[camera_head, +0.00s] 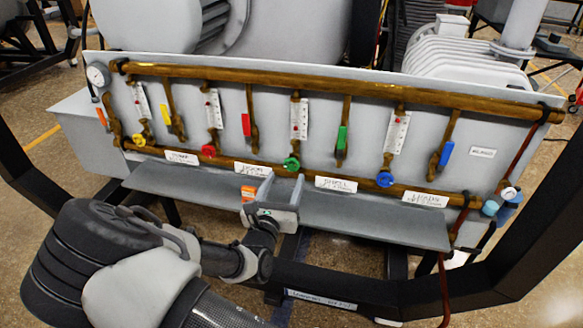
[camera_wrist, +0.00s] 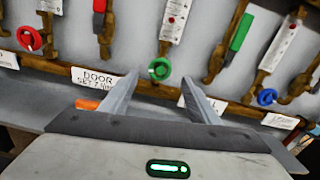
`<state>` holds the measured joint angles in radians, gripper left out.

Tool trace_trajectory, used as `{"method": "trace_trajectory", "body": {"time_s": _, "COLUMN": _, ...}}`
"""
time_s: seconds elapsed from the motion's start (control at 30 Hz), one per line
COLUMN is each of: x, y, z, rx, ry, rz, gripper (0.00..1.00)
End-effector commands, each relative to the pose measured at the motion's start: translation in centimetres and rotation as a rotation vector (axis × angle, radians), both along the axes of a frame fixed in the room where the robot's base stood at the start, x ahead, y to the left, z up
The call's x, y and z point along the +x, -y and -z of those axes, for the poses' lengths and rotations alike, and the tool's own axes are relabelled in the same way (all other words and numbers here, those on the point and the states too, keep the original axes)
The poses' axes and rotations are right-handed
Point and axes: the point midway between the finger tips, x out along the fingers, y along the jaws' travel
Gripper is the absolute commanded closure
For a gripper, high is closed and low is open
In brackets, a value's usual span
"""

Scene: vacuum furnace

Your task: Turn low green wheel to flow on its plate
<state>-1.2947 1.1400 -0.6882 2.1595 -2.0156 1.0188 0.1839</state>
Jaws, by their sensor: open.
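The low green wheel (camera_head: 291,163) sits at the foot of a white flow scale (camera_head: 299,118) with a red float. In the wrist view the green wheel (camera_wrist: 159,69) lies just beyond and between the fingertips. My gripper (camera_head: 280,185) is open and empty, in front of and below the wheel; I see no contact. The DOOR plate (camera_head: 253,169) is left of the wheel and the SHELL plate (camera_head: 336,184) is right of it. In the wrist view the DOOR plate (camera_wrist: 97,77) is partly readable; its small figures are unclear. My right finger partly covers the other plate.
Yellow (camera_head: 139,140), red (camera_head: 208,150) and blue (camera_head: 384,180) wheels sit along the same lower pipe. A green lever (camera_head: 342,138) hangs right of the green wheel, and a red lever (camera_head: 246,125) left. A grey shelf (camera_head: 380,222) juts out below the panel.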

Motion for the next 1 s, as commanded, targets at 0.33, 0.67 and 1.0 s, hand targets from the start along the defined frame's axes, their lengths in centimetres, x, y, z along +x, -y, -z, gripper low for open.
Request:
{"method": "trace_trajectory", "body": {"time_s": 0.33, "x": 6.2, "y": 1.7, "z": 0.1, "rx": 0.002, "ry": 0.002, "rz": 0.002, "gripper": 0.44}}
{"method": "trace_trajectory", "body": {"time_s": 0.67, "x": 7.6, "y": 2.1, "z": 0.0, "rx": 0.001, "ry": 0.000, "rz": 0.001, "gripper": 0.44}}
{"method": "trace_trajectory", "body": {"time_s": 1.0, "x": 7.6, "y": 2.1, "z": 0.0, "rx": 0.001, "ry": -0.001, "rz": 0.001, "gripper": 0.76}}
